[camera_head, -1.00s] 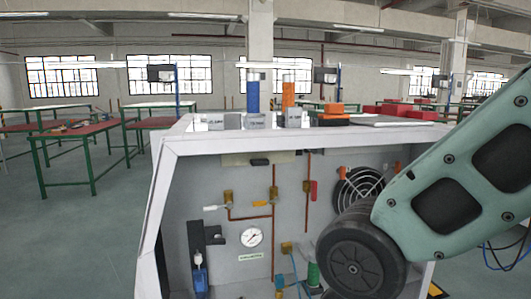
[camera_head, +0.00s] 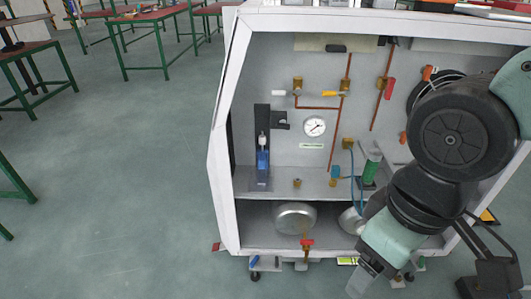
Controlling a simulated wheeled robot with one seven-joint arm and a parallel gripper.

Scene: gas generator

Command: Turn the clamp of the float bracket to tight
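The float bracket (camera_head: 262,130) is a dark upright stand inside the left part of the generator cabinet. A blue and white float part (camera_head: 263,155) sits low in front of it. A small dark piece, seemingly the clamp (camera_head: 281,121), juts out from the bracket's right side near its top; its turn position is too small to tell. My gripper (camera_head: 363,281) seems to be the grey end below my teal wrist, low in the picture, in front of the cabinet and well right of and below the bracket. Its fingers are not clear. Nothing is seen in it.
The white-framed cabinet (camera_head: 222,130) is open at the front. Inside are a gauge (camera_head: 314,126), copper pipes (camera_head: 333,140), a yellow-handled valve (camera_head: 332,94), a red-handled valve (camera_head: 389,89) and a tank (camera_head: 293,217). My arm hides part of the right side.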

